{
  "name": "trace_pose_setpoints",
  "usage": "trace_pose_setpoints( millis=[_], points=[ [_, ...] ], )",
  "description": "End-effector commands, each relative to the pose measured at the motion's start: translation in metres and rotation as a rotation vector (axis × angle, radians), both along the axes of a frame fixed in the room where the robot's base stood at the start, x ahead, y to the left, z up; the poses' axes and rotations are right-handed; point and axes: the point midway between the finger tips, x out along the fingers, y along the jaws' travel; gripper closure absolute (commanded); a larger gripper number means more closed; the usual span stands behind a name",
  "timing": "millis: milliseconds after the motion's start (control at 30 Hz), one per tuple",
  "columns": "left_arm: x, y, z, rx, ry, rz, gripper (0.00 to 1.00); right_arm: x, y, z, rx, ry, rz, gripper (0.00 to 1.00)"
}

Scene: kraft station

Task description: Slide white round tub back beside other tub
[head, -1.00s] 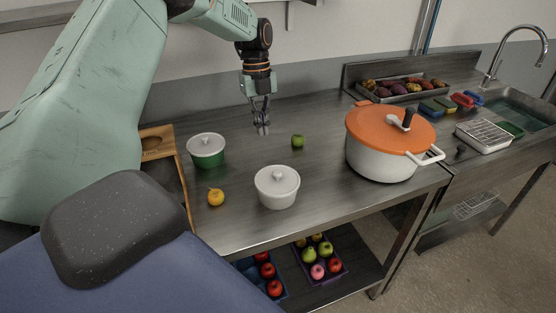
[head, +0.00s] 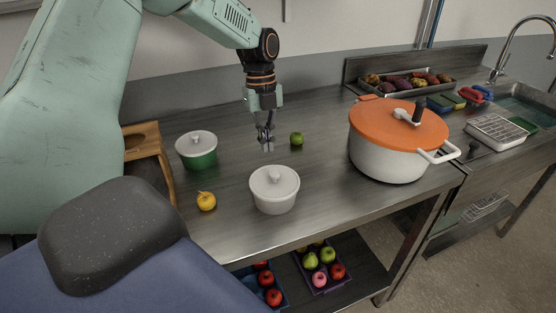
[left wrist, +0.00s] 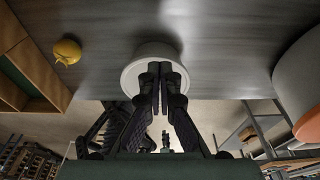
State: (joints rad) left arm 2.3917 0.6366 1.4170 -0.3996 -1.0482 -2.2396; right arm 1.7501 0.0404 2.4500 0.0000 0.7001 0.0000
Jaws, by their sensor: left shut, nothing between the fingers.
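The white round tub (head: 274,190) with a knobbed lid stands upright near the front edge of the steel counter. The other tub (head: 197,150), green with a white lid, stands farther back and to the left. My left gripper (head: 267,148) is shut and empty, pointing down behind the white tub and apart from it in the head view. In the left wrist view the shut fingertips (left wrist: 160,68) overlap the white tub (left wrist: 135,72), hiding part of it. My right gripper is not in view.
A green apple (head: 296,139) sits just right of my left gripper. A yellow fruit (head: 206,201) lies left of the white tub. A large white pot with an orange lid (head: 398,125) stands to the right. The counter between the two tubs is clear.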

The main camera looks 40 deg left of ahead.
Motion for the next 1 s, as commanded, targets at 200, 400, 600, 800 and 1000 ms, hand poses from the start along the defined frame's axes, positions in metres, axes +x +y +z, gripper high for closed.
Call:
trace_pose_setpoints(
  millis=[200,400,600,800,1000],
  points=[
    [-0.013,-0.029,0.001,0.0,0.0,-0.004,1.0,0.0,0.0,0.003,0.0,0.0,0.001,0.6],
    [-0.026,-0.054,0.001,0.001,0.0,-0.003,1.0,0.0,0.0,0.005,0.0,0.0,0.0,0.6],
    [-0.029,-0.06,-0.011,0.001,0.002,0.001,1.0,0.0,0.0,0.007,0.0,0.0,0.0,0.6],
    [-0.029,-0.06,-0.016,0.001,0.0,0.0,1.0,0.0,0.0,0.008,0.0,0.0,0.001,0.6],
    [-0.03,-0.061,-0.017,0.0,0.002,0.0,1.0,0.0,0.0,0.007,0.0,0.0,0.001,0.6]
  ],
)
